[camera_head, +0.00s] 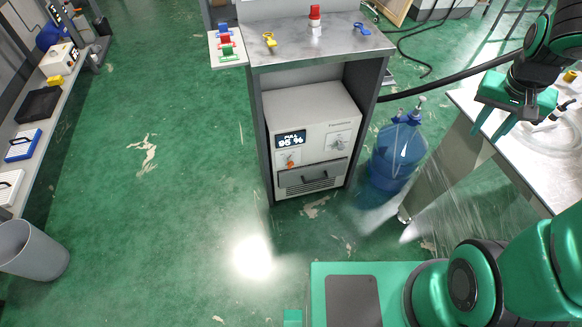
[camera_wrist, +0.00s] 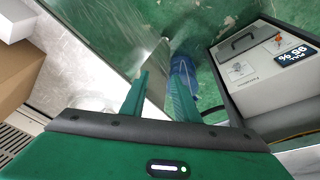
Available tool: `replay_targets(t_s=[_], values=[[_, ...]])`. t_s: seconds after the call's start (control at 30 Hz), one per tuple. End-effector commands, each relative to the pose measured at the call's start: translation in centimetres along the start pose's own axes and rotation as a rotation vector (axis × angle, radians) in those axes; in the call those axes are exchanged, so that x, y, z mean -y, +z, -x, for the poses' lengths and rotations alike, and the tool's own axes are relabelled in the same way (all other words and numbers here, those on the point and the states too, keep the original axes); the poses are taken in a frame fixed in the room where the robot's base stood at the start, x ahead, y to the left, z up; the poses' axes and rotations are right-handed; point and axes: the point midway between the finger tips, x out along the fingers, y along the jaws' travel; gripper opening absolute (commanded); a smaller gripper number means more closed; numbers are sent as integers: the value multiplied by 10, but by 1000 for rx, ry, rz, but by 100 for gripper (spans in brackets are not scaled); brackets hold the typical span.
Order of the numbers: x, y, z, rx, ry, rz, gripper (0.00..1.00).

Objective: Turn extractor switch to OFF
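The extractor (camera_head: 313,122) is a white box inside the grey cabinet, with a display reading "FULL 95 %" (camera_head: 292,139). Its front has a grey rotary switch (camera_head: 338,141) at the right and a small orange switch (camera_head: 290,163) below the display. I cannot read their labels or settings. The extractor also shows turned around at the right of the wrist view (camera_wrist: 262,68), with its orange switch (camera_wrist: 278,38) and grey switch (camera_wrist: 239,69). My gripper (camera_head: 486,134) is open and empty by the right-hand table, well right of the extractor, its fingers (camera_wrist: 160,76) apart.
A blue water bottle (camera_head: 398,152) stands on the floor right of the cabinet (camera_head: 258,130). A black hose (camera_head: 450,80) runs behind it. The white table (camera_head: 520,150) is at the right. A grey bin (camera_head: 30,250) stands at the left. The green floor before the cabinet is clear.

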Motion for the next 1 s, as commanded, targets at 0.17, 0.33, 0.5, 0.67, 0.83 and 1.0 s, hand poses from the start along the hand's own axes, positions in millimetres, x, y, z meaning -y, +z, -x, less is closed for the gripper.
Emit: replay_targets(t_s=[0.17, 0.33, 0.5, 0.67, 0.83, 1.0], values=[[53, -52, -48, -114, -6, 27, 28], [111, -89, -93, -225, -40, 53, 28], [175, -112, -140, -330, -98, 82, 28], [238, -118, -184, -418, -175, 110, 28], [303, -108, -232, -497, -277, 138, 28], [362, -80, -278, -559, -396, 164, 28]])
